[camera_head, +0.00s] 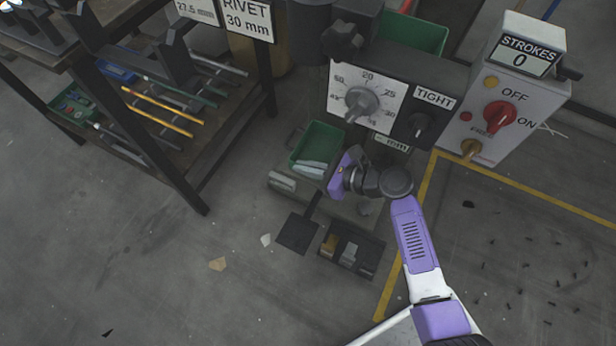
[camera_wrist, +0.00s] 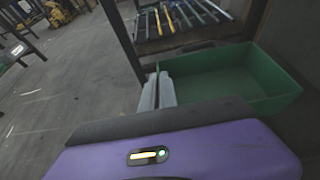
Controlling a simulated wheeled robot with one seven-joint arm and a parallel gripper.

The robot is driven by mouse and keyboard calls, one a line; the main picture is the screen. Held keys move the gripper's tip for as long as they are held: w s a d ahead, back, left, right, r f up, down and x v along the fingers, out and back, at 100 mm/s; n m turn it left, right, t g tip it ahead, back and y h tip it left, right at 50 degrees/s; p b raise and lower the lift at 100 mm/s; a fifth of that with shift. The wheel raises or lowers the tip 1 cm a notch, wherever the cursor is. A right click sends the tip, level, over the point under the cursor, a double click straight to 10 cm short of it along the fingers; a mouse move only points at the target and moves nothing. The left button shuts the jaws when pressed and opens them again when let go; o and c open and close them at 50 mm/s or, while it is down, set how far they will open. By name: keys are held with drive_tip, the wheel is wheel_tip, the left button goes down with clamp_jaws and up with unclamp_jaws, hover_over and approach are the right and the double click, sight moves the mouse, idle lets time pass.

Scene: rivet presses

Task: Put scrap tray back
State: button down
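The green scrap tray (camera_head: 318,142) is at the lower left of the press, below its dial panel. It also shows in the wrist view (camera_wrist: 273,97), open at the top, and its inside looks empty there. My gripper (camera_head: 311,168) is at the tray's near side. In the wrist view its two pale fingers (camera_wrist: 157,92) are close together, with the tray's thin edge between them. I cannot tell whether the tray's underside rests on anything. The purple gripper body hides the tray's lower part in the wrist view.
The press has a dial panel (camera_head: 365,100) and a STROKES control box (camera_head: 510,90) at right. Another green bin (camera_head: 415,34) is behind it. Dark pedals (camera_head: 347,250) lie in front. A rack (camera_head: 185,100) with rods stands at left. Floor at lower left is mostly clear.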

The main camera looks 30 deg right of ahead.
drive_tip(key=shift+w+d+f, duration=0.1)
drive_tip(key=shift+w+d, duration=0.5)
drive_tip(key=shift+d, duration=0.2)
drive_tip(key=shift+s+a+f+b, duration=0.15)
drive_tip(key=shift+a+f+b, duration=0.05)
drive_tip(key=shift+f+b, duration=0.5)
drive_tip(key=f+b, duration=0.4)
drive_tip(key=f, duration=0.1)
drive_tip(key=shift+d+f, duration=0.2)
drive_tip(key=shift+f, duration=0.1)
drive_tip(key=shift+r, duration=0.15)
drive_tip(key=shift+f, duration=0.2)
drive_tip(key=c, duration=1.7)
unclamp_jaws()
